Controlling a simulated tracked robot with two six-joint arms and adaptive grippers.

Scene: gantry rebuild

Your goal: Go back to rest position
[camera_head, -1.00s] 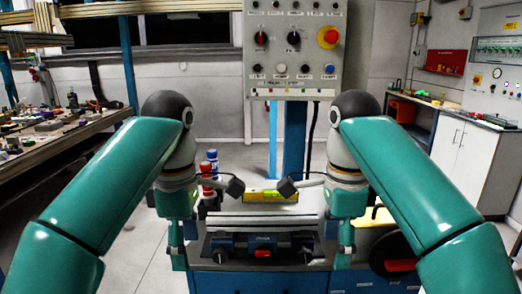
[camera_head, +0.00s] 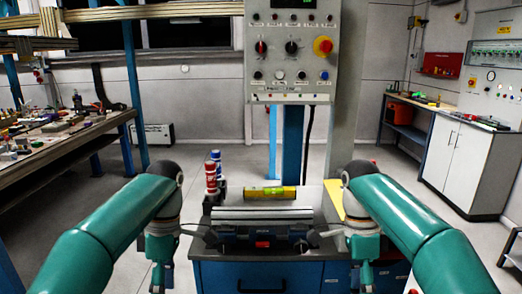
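My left gripper (camera_head: 160,275) hangs down at the lower left, in front of and left of the blue workbench. My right gripper (camera_head: 364,274) hangs down at the lower right, over the bench's right side. Both arms are bent with the wrists pointing down. I see nothing held in either gripper. The fingers are seen from behind and above, so I cannot tell whether they are open or shut.
A control panel (camera_head: 292,50) stands behind. A cluttered table (camera_head: 60,150) is at left, a white cabinet (camera_head: 468,165) at right.

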